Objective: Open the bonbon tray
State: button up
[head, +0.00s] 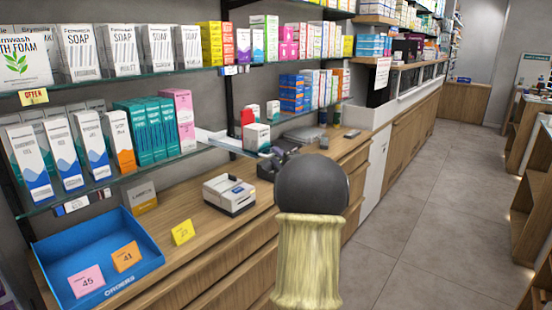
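I cannot make out anything that is clearly a bonbon tray. A blue open tray (52,255) marked "ORDERS" sits on the wooden counter at the lower left. It holds a pink card (86,281) reading 45 and an orange card (127,257) reading 41. A small white and grey device (229,193) stands on the counter to its right; its kind is unclear. My gripper does not show in the head view.
A yellow card (183,232) lies between tray and device. Glass shelves (140,76) with boxed products hang low over the wooden counter (200,257). Dark items (276,160) stand farther back. The tiled floor (425,215) to the right is clear; shelving (535,215) borders it.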

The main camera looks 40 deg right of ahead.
jog(key=shift+r, duration=0.15)
jog(key=b+v, duration=0.2)
jog(key=v, duration=1.5)
jog(key=shift+s+b, duration=0.2)
jog(key=shift+b, duration=0.2)
jog(key=shift+w, duration=0.1)
